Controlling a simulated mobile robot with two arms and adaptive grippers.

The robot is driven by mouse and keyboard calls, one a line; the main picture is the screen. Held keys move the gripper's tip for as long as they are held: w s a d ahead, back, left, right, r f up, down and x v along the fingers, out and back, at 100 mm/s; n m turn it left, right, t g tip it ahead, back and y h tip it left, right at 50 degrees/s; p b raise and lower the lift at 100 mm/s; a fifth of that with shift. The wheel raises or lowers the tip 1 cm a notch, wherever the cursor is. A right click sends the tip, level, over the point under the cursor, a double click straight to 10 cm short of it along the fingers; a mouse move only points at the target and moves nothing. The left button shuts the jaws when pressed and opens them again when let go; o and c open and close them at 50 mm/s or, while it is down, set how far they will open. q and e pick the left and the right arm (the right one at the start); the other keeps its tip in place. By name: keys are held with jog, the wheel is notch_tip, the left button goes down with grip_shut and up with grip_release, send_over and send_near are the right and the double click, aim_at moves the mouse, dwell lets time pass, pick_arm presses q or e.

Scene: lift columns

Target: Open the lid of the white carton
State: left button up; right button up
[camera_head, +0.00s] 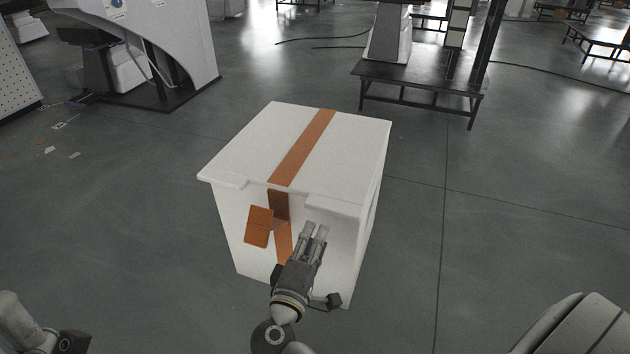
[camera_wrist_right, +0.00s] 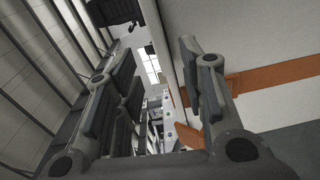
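The white carton (camera_head: 335,150) stands on the floor in the middle of the head view, its lid lying flat and closed. A brown tape strip (camera_head: 303,148) runs across the lid and down the front. A brown square piece (camera_head: 259,226) sits on the front, left of the strip. My right gripper (camera_head: 315,229) is in front of the carton's front face, just below the lid's front edge. In the right wrist view its fingers (camera_wrist_right: 160,90) are apart with nothing between them, and the carton (camera_wrist_right: 270,35) is on the right. Contact cannot be told. My left gripper is not in view.
A dark low table (camera_head: 420,85) stands behind the carton to the right. A large white machine (camera_head: 160,45) stands at the back left. A black cable (camera_head: 560,75) lies at the far right. The grey floor around the carton is clear.

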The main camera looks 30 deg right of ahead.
aim_at(332, 214)
jog(key=shift+g+h, duration=0.3)
jog(key=shift+h, duration=0.1)
jog(key=x, duration=0.3)
jog(key=b+x, duration=0.1)
jog(key=x, duration=0.3)
jog(key=b+x, duration=0.1)
jog(key=x, duration=0.2)
jog(key=shift+s+d, duration=0.35)
jog(key=shift+d, duration=0.1)
jog(key=shift+c, duration=0.5)
grip_shut()
